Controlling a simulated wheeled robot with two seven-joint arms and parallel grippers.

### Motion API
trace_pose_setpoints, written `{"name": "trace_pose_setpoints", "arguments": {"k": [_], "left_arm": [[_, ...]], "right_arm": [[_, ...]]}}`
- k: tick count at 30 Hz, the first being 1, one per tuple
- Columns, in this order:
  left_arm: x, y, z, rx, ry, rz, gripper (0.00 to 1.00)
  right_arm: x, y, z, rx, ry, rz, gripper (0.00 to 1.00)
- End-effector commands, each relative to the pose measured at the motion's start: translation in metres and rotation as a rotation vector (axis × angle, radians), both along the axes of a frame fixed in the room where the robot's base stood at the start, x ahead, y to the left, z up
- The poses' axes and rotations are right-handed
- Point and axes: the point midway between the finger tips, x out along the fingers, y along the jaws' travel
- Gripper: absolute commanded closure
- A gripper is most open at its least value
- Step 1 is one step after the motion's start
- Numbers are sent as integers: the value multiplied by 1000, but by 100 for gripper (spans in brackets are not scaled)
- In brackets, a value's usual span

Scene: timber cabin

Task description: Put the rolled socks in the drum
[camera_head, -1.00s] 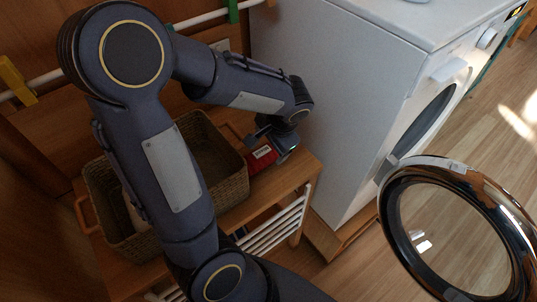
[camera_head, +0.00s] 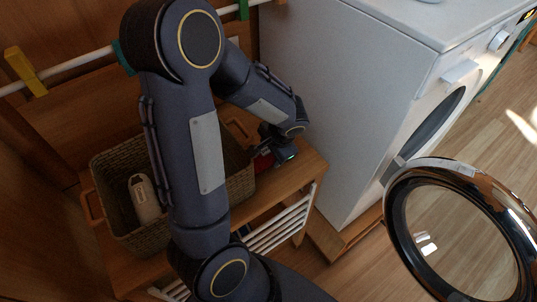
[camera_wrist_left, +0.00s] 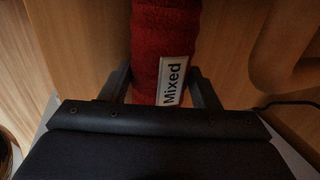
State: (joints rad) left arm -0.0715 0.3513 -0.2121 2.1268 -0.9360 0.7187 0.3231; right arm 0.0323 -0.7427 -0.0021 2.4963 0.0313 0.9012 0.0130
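The rolled socks are a red roll with a white label reading "Mixed". In the left wrist view the socks (camera_wrist_left: 165,35) lie between the two fingers of my left gripper (camera_wrist_left: 162,85). The fingers are close along both sides; I cannot tell whether they press on the roll. In the head view my left gripper (camera_head: 279,149) is low over the socks (camera_head: 263,161), which are partly hidden beside the basket. The washing machine (camera_head: 340,100) stands to the right with its round door (camera_head: 392,225) swung open. The drum opening (camera_head: 432,125) shows only edge-on. My right gripper is not in view.
A wicker basket (camera_head: 112,185) holding a pale bottle (camera_head: 144,198) stands on a wooden bench (camera_head: 290,180) with white slats below. A white rail (camera_head: 75,62) with coloured pegs runs behind. The open door takes up the room at the lower right; floor is clear beyond.

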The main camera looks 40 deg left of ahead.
Motion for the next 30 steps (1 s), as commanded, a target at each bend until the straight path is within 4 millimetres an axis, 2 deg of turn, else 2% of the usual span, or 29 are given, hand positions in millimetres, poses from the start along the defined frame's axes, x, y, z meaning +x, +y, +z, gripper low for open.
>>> {"name": "trace_pose_setpoints", "arguments": {"k": [1, 6, 17, 20, 25, 27, 30], "left_arm": [[0, 0, 0, 0, 0, 0, 51], [0, 0, 0, 0, 0, 0, 73], [1, 0, 5, 0, -2, 0, 74], [1, 0, 14, 0, -5, 1, 74], [1, 0, 40, -1, -8, 1, 74], [-4, -17, 34, -1, -1, -7, 74], [-10, -37, 34, 0, -1, -9, 74]], "right_arm": [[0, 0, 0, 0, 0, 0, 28], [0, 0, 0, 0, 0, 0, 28], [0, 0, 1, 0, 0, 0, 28], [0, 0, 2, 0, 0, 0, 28], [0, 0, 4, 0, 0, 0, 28], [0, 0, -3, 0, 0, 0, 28], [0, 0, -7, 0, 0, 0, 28]]}}
